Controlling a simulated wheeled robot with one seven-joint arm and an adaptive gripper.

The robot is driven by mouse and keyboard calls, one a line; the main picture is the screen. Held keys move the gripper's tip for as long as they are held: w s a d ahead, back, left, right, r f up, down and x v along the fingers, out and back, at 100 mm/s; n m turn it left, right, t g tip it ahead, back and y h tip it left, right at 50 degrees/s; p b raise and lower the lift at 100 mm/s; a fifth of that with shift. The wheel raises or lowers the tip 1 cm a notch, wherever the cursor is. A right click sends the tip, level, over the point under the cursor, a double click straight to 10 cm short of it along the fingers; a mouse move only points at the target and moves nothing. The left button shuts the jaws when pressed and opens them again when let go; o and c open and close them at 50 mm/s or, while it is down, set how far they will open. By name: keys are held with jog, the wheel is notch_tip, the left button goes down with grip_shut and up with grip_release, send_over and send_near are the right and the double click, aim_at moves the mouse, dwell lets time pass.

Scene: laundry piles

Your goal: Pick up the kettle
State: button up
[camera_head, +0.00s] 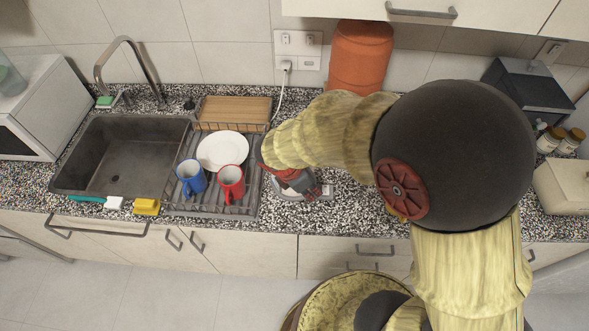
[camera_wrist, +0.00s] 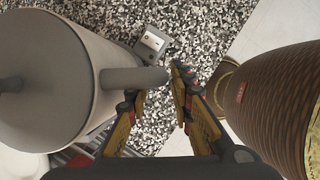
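The kettle (camera_wrist: 50,70) is a pale grey, round-bodied vessel filling the left of the wrist view. A grey handle (camera_wrist: 125,79) sticks out from its right side. My gripper (camera_wrist: 160,85) is open, with a gap between its fingers. The handle's end reaches over the left fingertip into this gap, and I cannot tell whether they touch. In the head view my gripper (camera_head: 302,187) is low over the counter, just right of the dish rack. There the kettle is mostly hidden by my arm and gripper.
A dish rack (camera_head: 185,207) with a white plate (camera_head: 222,149), blue mug (camera_head: 191,177) and red mug (camera_head: 231,183) stands left of my gripper. A sink (camera_head: 120,150) lies further left. An orange container (camera_head: 360,60) stands behind my arm. A white cable hangs from the wall socket (camera_head: 297,45).

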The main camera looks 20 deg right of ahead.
jog(key=shift+d, duration=0.3)
jog(key=b+x, duration=0.1)
jog(key=x, duration=0.4)
jog(key=shift+d, duration=0.1)
jog(key=c, duration=0.3)
grip_shut()
jog(key=shift+w+r, duration=0.1)
jog(key=shift+w, duration=0.1)
